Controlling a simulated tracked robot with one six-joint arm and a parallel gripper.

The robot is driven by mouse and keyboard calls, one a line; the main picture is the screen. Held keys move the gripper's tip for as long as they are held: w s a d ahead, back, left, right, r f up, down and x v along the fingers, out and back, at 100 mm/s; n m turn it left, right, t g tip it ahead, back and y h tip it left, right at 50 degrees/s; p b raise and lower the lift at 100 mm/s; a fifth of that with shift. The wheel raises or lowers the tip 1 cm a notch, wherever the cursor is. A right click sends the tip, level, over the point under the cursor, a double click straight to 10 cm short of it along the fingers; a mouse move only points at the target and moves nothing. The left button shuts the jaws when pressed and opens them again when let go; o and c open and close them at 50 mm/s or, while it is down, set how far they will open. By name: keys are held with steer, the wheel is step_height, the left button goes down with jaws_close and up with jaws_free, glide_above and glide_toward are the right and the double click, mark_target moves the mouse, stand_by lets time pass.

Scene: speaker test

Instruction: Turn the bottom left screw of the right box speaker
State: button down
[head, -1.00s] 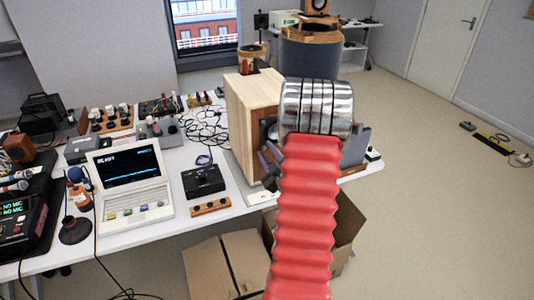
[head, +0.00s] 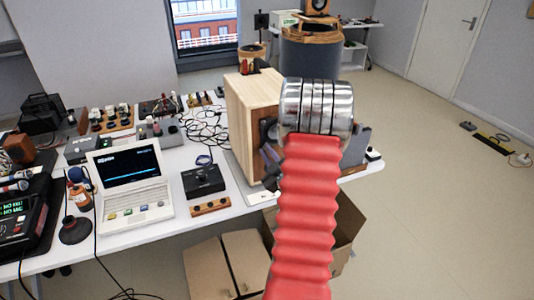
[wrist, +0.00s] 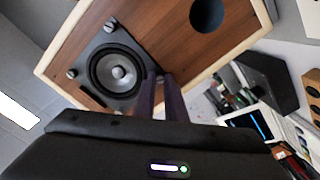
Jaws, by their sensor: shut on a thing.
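The box speaker (head: 252,100) is a pale wooden box standing at the right end of the white table. In the wrist view its brown front (wrist: 160,30) is tilted, with a round dark driver (wrist: 117,70) on a grey plate and a dark port hole. Silver screws (wrist: 72,73) show at the plate's corners, another at the top (wrist: 110,24). My gripper (wrist: 160,78) is shut at the plate's corner nearest me, on a screw that its fingertips mostly hide. In the head view my arm covers most of the speaker's front.
A white laptop (head: 130,170), a small black box (head: 203,180) and loose cables (head: 208,128) lie on the table to the left of the speaker. The floor on the right is largely clear.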

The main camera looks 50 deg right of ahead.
steer(key=shift+a+f, duration=0.1)
steer(key=m, duration=1.2)
steer(key=shift+m, duration=0.4)
stand_by(0.4)
steer(key=c, duration=1.8)
jaws_free()
steer(key=shift+s, duration=0.1)
steer(key=v, duration=1.3)
steer(key=shift+s+a, duration=0.15)
steer(key=shift+s, duration=0.1)
